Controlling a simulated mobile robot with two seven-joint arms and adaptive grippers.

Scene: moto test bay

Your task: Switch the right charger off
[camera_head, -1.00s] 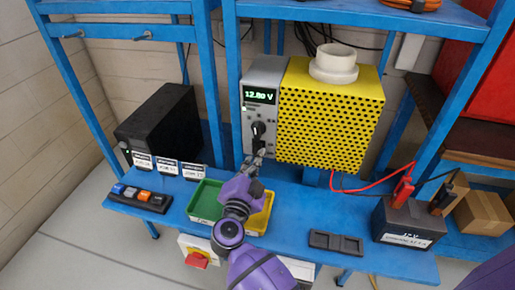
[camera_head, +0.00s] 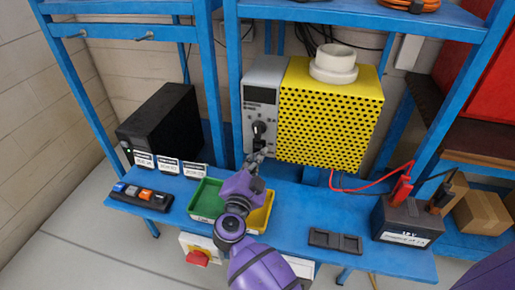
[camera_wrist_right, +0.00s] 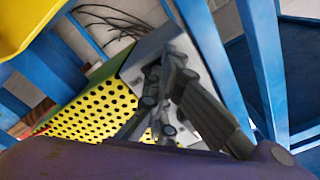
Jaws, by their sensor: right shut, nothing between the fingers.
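The right charger (camera_head: 262,75) is a grey panel box beside a yellow perforated housing (camera_head: 325,115) on the blue bench. Its display (camera_head: 260,95) is dark, with no digits lit. A black knob or switch (camera_head: 259,129) sits lower on its face. My right gripper (camera_head: 256,157) is shut and empty, its fingertips at the lower part of the panel, just below the black knob; whether they touch it I cannot tell. In the right wrist view the shut fingers (camera_wrist_right: 165,85) cover much of the grey panel. My left gripper is not in view.
A black box (camera_head: 160,125) stands at the left behind small labelled cards (camera_head: 168,166). Green (camera_head: 206,199) and yellow (camera_head: 262,219) bins lie under my right arm. A battery (camera_head: 405,222) with red and black clamps stands at the right. Blue rack posts frame the charger.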

